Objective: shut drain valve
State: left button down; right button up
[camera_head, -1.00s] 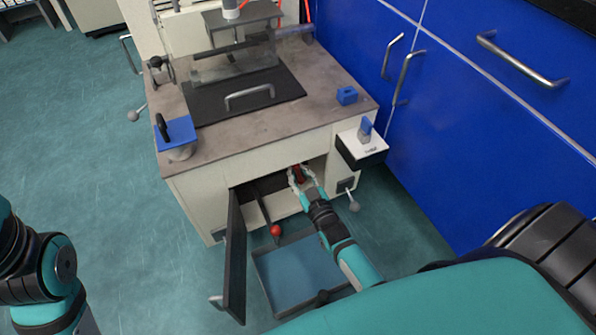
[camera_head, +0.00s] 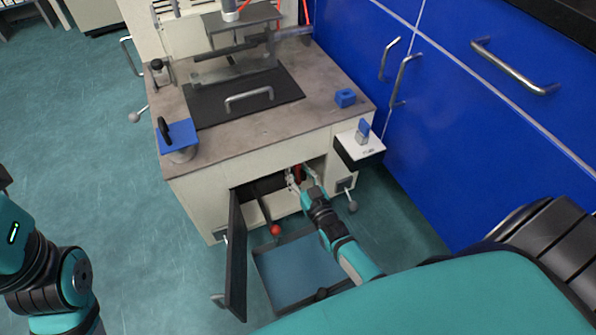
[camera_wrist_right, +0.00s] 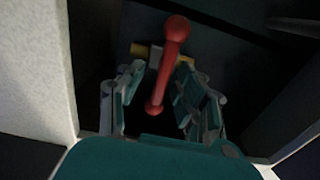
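The red valve handle (camera_head: 298,173) shows inside the open lower compartment of the machine. In the right wrist view the drain valve's red handle (camera_wrist_right: 166,62) runs slightly tilted, with a knob at its upper end. Yellow brass-like valve parts (camera_wrist_right: 140,50) show behind it. My right gripper (camera_head: 303,178) reaches into the compartment. In the wrist view its fingers (camera_wrist_right: 158,92) are spread, one on each side of the handle, with gaps visible between them and it. My left arm is at the left edge of the head view; its gripper is out of frame.
The compartment door (camera_head: 236,260) hangs open to the left of my right arm. A blue-bottomed tray (camera_head: 295,270) lies on the floor beneath the arm. A red ball knob (camera_head: 275,230) on a lever is near the opening. Blue cabinets (camera_head: 450,130) stand at right.

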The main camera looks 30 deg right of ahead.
jog(key=s, duration=1.2)
jog(key=shift+a, duration=0.35)
